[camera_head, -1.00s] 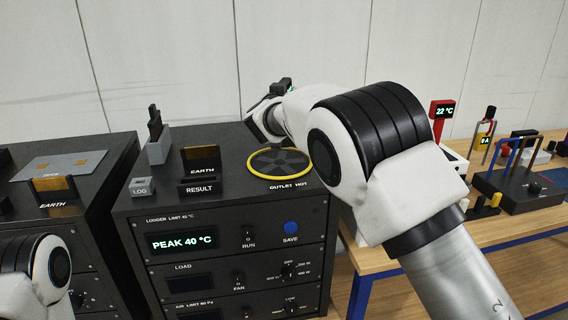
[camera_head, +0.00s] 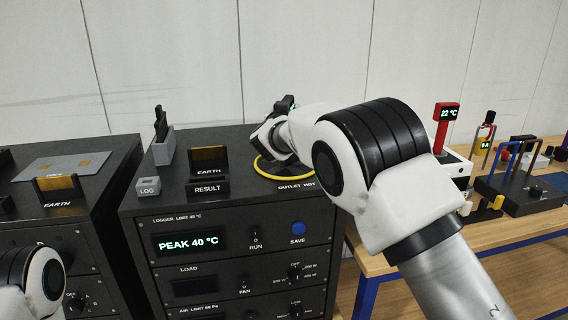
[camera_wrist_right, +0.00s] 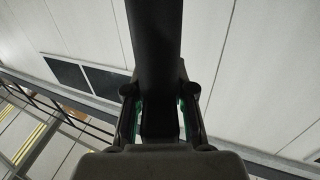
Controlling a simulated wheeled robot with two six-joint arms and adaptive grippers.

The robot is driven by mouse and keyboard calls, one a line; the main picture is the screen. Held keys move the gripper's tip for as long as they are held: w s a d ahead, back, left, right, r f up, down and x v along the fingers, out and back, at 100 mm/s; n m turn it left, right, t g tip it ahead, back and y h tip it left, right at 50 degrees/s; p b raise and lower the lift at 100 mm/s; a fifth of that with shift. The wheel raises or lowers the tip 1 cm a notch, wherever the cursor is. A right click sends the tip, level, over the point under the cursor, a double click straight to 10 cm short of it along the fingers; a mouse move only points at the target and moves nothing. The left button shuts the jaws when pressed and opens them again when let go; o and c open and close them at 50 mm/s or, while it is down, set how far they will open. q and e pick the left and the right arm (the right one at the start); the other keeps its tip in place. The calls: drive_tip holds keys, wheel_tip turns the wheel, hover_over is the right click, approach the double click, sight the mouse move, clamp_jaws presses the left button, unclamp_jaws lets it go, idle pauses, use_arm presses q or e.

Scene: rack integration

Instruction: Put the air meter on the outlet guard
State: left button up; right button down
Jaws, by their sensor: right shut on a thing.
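The outlet guard is a yellow ring (camera_head: 262,168) on top of the middle black rack, above the label "OUTLET HOT". My right gripper (camera_head: 276,132) is above and partly in front of it, hiding most of its dark centre. The gripper is shut on a dark object, taken to be the air meter (camera_head: 285,104), with a small green glow near its top. In the right wrist view the gripper (camera_wrist_right: 160,118) has its fingers on both sides of this long black body (camera_wrist_right: 155,45). Whether it touches the guard cannot be told. My left gripper is out of view.
A grey holder (camera_head: 163,150) with a black device, a LOG block (camera_head: 148,187) and an EARTH plate (camera_head: 208,160) stand left of the guard.

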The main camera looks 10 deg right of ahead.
drive_tip(key=shift+a+f, duration=0.15)
drive_tip(key=shift+f, duration=0.25)
drive_tip(key=shift+f, duration=0.25)
drive_tip(key=c, duration=0.9)
unclamp_jaws()
wheel_tip(320, 180, up, 10)
drive_tip(key=shift+f, duration=0.1)
